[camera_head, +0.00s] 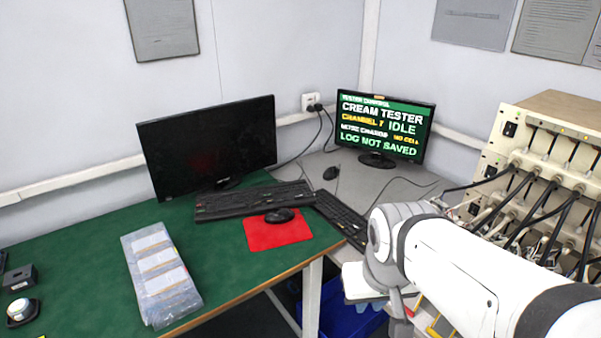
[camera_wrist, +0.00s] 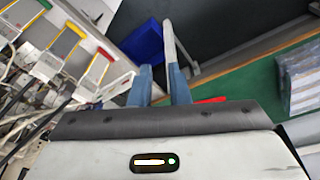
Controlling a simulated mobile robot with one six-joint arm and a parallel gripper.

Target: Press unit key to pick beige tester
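The beige tester (camera_head: 553,109) is a cream rack at the right of the head view, with rows of black cables plugged into its front. A lit monitor (camera_head: 383,130) reads "CREAM TESTER", "CHANNEL 7 IDLE" and "LOG NOT SAVED". A black keyboard (camera_head: 342,217) lies at the desk's right side, in front of that monitor, partly behind my arm. A second keyboard (camera_head: 253,200) lies left of it. Single keys are too small to tell. My gripper (camera_wrist: 160,82) shows two blue-grey fingers apart with nothing between them. In the head view its fingers are hidden or unclear below my arm.
A dark monitor (camera_head: 209,146) stands on the green desk (camera_head: 80,260). A mouse (camera_head: 279,215) sits on a red mat (camera_head: 262,235). A clear-wrapped stack (camera_head: 160,275) lies at the front. A blue bin (camera_wrist: 143,43) is on the floor. Trays with coloured handles (camera_wrist: 62,45) are at left.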

